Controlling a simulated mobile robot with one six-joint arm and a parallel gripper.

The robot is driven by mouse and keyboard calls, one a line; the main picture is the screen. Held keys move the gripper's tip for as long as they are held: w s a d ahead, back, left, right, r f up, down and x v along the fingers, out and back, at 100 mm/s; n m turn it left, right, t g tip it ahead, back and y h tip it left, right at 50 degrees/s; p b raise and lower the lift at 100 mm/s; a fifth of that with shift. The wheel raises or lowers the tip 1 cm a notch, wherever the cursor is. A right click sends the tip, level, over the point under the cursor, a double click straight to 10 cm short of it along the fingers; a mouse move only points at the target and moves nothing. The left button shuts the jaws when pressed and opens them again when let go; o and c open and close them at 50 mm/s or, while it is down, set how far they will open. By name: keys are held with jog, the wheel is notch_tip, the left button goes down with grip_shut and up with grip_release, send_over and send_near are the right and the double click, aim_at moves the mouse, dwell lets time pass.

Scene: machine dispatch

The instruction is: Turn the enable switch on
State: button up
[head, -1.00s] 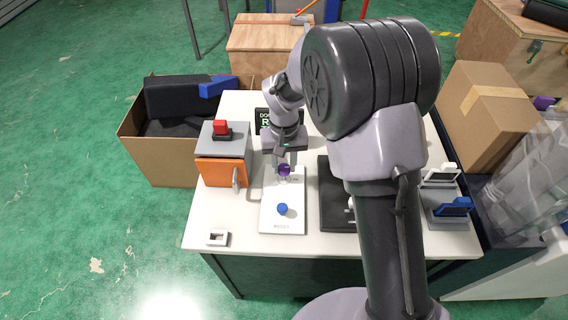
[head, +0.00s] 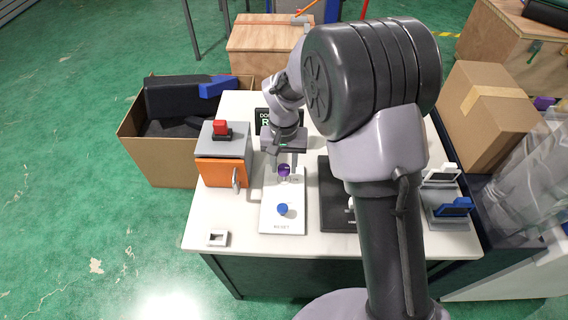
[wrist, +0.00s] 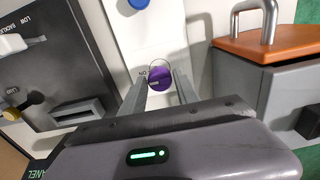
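A purple rotary knob (head: 284,170) sits on a white panel (head: 270,222), with a small "ON" mark beside it. The wrist view shows the knob (wrist: 160,78) with a light pointer line across it. My gripper (head: 285,166) points down at the knob from the far side. In the wrist view my gripper (wrist: 160,84) is open, with one finger to each side of the knob. I cannot tell whether either finger touches it. A blue button (head: 283,209) is on the same panel, nearer the front edge.
An orange-fronted grey box (head: 222,172) with a handle and a red switch on top stands left of the panel. A dark panel (head: 334,215) is to the right, partly hidden by my arm. A small white frame (head: 218,238) lies at the table's front left.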

aim_at(284, 167)
jog(key=shift+o, duration=1.1)
notch_tip(284, 167, up, 17)
jog(key=p, duration=0.6)
jog(key=shift+r, duration=0.2)
jog(key=s+d+r+m+t+y+b, duration=0.1)
jog(key=s+d+r+t+b, duration=0.2)
jog(key=s, duration=0.5)
jog(key=s+d+r+m+t+y+b, duration=0.1)
jog(key=s+d+r+b, duration=0.1)
jog(key=s+d+r, duration=0.35)
jog(key=s+d+f+m+t+b, duration=0.1)
jog(key=s+f, duration=0.3)
jog(key=s, duration=0.6)
jog(key=shift+d+f+m+t+b, duration=0.2)
jog(key=shift+d+m+t+b, duration=0.2)
jog(key=shift+d, duration=0.05)
